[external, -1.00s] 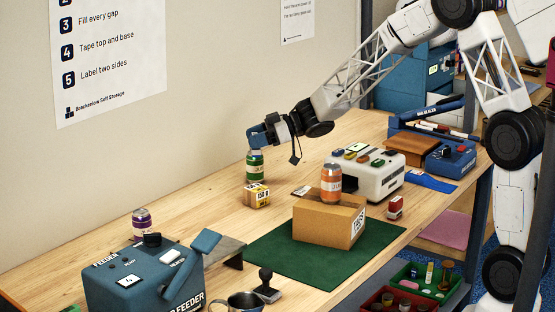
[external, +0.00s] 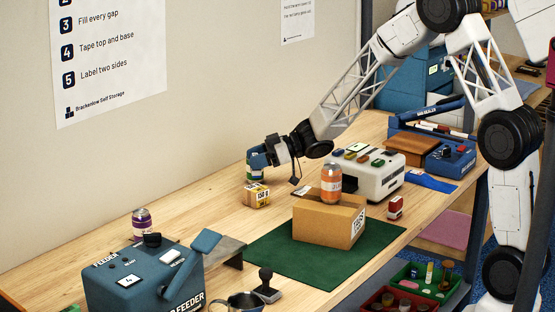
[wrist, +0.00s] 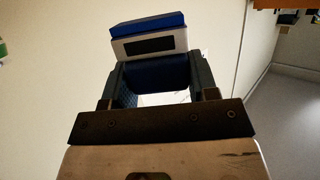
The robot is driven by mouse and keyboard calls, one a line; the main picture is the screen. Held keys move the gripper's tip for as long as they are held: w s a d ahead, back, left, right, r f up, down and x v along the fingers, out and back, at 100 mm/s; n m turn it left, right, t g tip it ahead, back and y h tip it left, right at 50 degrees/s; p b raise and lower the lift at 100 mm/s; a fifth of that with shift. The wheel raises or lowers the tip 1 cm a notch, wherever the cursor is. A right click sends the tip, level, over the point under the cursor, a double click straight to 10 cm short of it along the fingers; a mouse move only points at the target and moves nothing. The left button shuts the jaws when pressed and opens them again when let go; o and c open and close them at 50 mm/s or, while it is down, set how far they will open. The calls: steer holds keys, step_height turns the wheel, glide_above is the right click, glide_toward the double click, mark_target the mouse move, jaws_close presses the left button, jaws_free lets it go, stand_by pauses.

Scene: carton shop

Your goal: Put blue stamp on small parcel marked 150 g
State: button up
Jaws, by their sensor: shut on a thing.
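In the wrist view my gripper (wrist: 158,85) is shut on the blue stamp (wrist: 150,40), a blue block with a white band and a dark slot, held between the two fingers. The stamp's underside is not clear. The exact gap between stamp and parcel cannot be told.
A white machine (external: 375,175) stands to the right, a feeder (external: 140,280) at front left.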

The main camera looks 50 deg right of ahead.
mark_target(256, 171)
steer(key=shift+f, duration=1.85)
steer(key=shift+f, duration=0.1)
steer(key=o, duration=0.9)
steer(key=shift+v, duration=6.05)
steer(key=shift+r, duration=0.25)
